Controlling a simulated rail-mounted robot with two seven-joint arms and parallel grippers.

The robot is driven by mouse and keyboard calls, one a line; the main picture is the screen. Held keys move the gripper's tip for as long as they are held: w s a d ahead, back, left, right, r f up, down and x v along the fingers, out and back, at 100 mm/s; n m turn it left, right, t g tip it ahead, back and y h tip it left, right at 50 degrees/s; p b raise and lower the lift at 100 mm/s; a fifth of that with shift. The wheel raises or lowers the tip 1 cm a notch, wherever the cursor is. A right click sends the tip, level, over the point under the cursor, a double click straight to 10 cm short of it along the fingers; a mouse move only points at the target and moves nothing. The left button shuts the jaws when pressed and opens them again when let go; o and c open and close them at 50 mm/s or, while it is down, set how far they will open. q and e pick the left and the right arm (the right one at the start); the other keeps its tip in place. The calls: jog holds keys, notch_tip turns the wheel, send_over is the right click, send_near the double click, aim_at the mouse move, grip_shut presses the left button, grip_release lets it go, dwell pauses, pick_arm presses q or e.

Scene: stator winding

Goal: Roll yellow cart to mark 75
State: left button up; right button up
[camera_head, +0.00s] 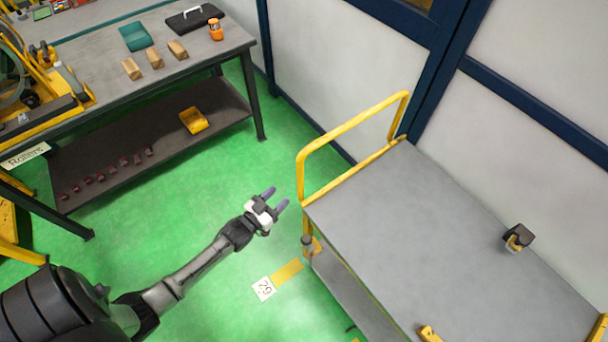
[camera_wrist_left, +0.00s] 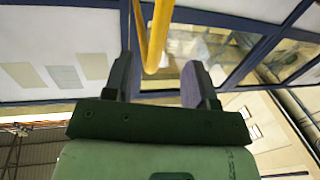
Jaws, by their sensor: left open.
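The yellow cart has a grey top (camera_head: 440,240) and a yellow tube handle (camera_head: 345,127) at its left end. A lower shelf (camera_head: 345,288) shows below the top. My left gripper (camera_head: 275,198) is open and empty, just left of the handle's near upright. In the left wrist view, a yellow bar (camera_wrist_left: 157,40) comes down between the two open fingers (camera_wrist_left: 160,75); whether it truly lies between them, I cannot tell. A white floor label (camera_head: 263,288), which seems to read 29, lies by a yellow strip (camera_head: 287,271) beside the cart. I see no mark 75.
A small black object (camera_head: 518,237) sits on the cart top. A workbench (camera_head: 95,50) at upper left holds wooden blocks (camera_head: 154,58), a teal tray (camera_head: 135,36) and a black case (camera_head: 194,17). Green floor (camera_head: 225,150) is clear between bench and cart. A wall (camera_head: 330,60) stands behind.

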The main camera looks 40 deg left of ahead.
pick_arm(q)
jog(key=w, duration=1.3)
jog(key=shift+b, duration=0.3)
jog(key=shift+d, duration=0.15)
grip_shut()
